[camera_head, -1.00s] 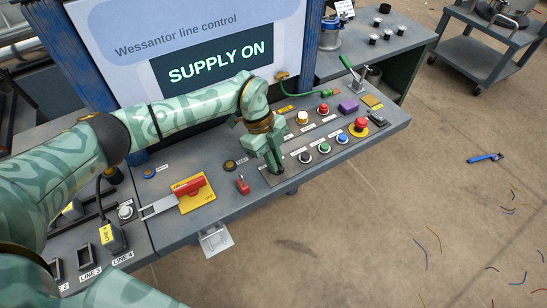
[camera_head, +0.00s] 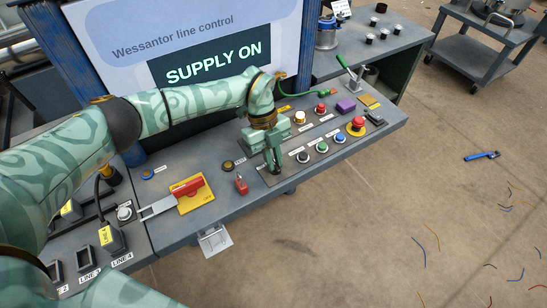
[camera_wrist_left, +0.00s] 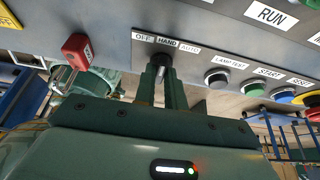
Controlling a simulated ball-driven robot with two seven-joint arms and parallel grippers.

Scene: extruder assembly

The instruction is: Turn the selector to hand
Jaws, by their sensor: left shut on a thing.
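The selector is a small dark knob (camera_wrist_left: 162,60) on the panel, just below the labels OFF, HAND and AUTO in the left wrist view. It sits in line with the HAND label (camera_wrist_left: 166,42). My left gripper (camera_wrist_left: 160,72) is shut on the knob, one finger on each side. The fingers hide much of the knob, so its exact pointing direction is hard to tell. In the head view my left gripper (camera_head: 273,168) reaches down to the front left of the button panel, and the knob is hidden there. My right gripper is not in view.
A red padlock-like tag (camera_head: 241,184) stands close left of the gripper. A black button (camera_head: 303,157), a green one (camera_head: 322,147) and a blue one (camera_head: 340,138) lie to the right. A red-handled switch (camera_head: 187,188) on a yellow plate is further left. The screen (camera_head: 205,62) reads SUPPLY ON.

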